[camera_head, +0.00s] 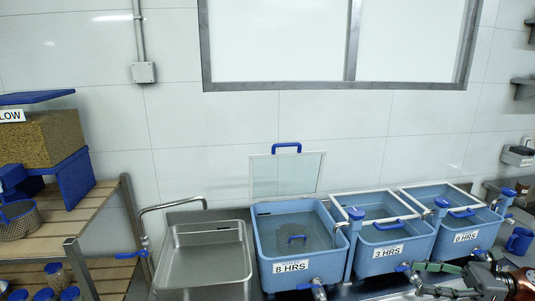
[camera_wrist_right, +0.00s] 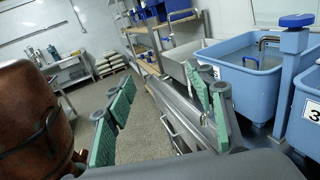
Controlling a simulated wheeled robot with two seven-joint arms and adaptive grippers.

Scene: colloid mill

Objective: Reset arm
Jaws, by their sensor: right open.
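My right gripper (camera_head: 418,279) is at the lower right of the head view, in front of the blue tubs. In the right wrist view its green-padded fingers (camera_wrist_right: 162,100) are spread apart with nothing between them. The gripper is close to the tub labelled 3 HRS (camera_head: 392,238) and its tap; I cannot tell whether it touches them. My left gripper is not in view.
The 8 HRS tub (camera_head: 290,236) has its clear lid (camera_head: 286,174) raised. Another tub (camera_head: 462,225) stands at the right, beside a blue mug (camera_head: 519,241). A steel sink (camera_head: 203,257) and a wooden shelf (camera_head: 62,225) are left. Open floor (camera_wrist_right: 140,140) shows in the wrist view.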

